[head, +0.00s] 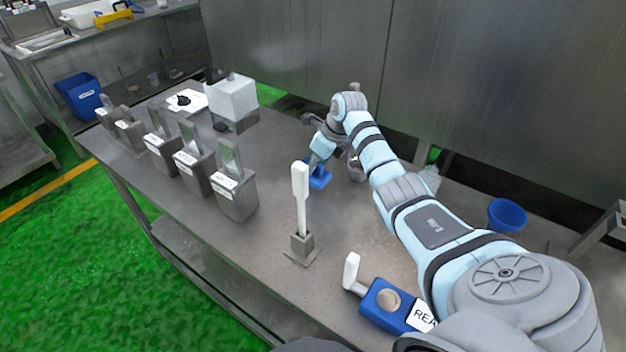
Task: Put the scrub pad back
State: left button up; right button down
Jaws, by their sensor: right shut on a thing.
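My right gripper (321,157) reaches down over the middle of the steel table and is shut. A small blue piece (319,178) is at its fingertips, low at the table top. The scrub pad seems to be in this grip, but the fingers hide much of it. I cannot tell whether the blue piece is the pad itself or a holder around it. My left gripper is not in view.
A white-handled tool (301,200) stands upright in a metal holder nearer me. A blue labelled block (387,300) lies at the front. Several metal bins (233,195) line the left edge. A white box (233,97) stands behind; a blue bowl (507,215) is right.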

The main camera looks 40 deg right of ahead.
aim_at(315, 174)
notch_tip(315, 174, down, 5)
jog(key=shift+w+a+r+b, duration=0.1)
jog(key=shift+r+b, duration=0.05)
jog(key=shift+b, duration=0.35)
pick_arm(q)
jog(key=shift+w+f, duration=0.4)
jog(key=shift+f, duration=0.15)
pick_arm(e)
jog(key=c, duration=1.5)
grip_release()
jog(key=shift+c, duration=0.2)
jog(key=p+v, duration=0.3)
jog(key=v, duration=0.8)
jog(key=shift+r, duration=0.2)
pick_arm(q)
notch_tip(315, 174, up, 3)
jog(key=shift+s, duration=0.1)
pick_arm(e)
jog(key=shift+s+r, duration=0.3)
